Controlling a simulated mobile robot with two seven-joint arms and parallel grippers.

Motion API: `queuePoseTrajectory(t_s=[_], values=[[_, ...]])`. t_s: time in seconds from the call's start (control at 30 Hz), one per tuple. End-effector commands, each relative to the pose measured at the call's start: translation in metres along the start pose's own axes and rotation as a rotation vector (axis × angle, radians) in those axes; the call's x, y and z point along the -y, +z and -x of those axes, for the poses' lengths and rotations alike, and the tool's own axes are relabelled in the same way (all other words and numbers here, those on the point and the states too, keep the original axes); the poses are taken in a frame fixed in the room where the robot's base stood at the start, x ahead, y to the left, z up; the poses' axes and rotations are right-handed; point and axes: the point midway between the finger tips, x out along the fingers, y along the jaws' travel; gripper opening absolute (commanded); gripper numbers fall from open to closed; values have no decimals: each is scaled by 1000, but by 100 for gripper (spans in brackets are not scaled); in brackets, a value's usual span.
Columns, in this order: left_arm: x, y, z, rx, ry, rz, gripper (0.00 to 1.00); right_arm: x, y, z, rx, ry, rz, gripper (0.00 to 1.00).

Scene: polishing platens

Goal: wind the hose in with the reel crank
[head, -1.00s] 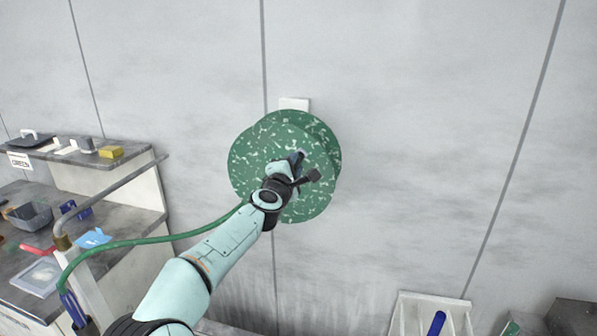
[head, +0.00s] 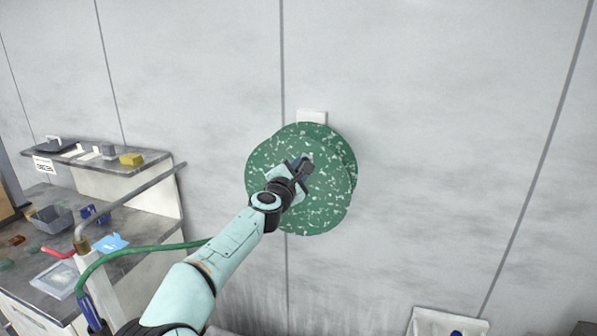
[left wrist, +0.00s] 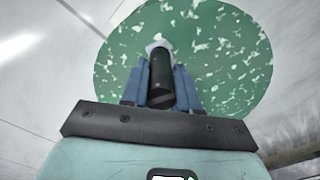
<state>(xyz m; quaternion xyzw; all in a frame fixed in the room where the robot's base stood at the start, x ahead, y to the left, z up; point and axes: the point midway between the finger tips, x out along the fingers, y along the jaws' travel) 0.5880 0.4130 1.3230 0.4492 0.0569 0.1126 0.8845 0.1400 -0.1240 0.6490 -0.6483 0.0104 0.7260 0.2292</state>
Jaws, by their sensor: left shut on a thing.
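The hose reel (head: 325,205) is a green speckled drum on the grey wall, in the middle of the head view. It also fills the top of the left wrist view (left wrist: 225,60). My left gripper (head: 302,170) is in front of the reel's face. In the left wrist view its blue fingers (left wrist: 160,82) are shut on the black crank handle (left wrist: 160,80), one on each side. The rest of the crank is mostly hidden by the gripper. The green hose (head: 140,250) runs from behind my left arm to the left, over the post. My right gripper is not in view.
A counter (head: 125,215) with a grey bin (head: 52,219), a blue cloth (head: 110,243) and a shelf (head: 150,160) stands at the left. A white bin (head: 425,325) is at the lower right. The wall right of the reel is clear.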

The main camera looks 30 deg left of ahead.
Motion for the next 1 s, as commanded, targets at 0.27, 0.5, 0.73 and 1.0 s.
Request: queuePoseTrajectory(t_s=[0.27,0.5,0.73,1.0], values=[[-1,0,0,-1,3,-2,55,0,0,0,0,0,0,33],[0,0,1,-1,1,-2,55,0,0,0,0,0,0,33],[2,-2,26,-1,1,-3,55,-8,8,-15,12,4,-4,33],[2,-2,86,0,1,-3,55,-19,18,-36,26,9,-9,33]])
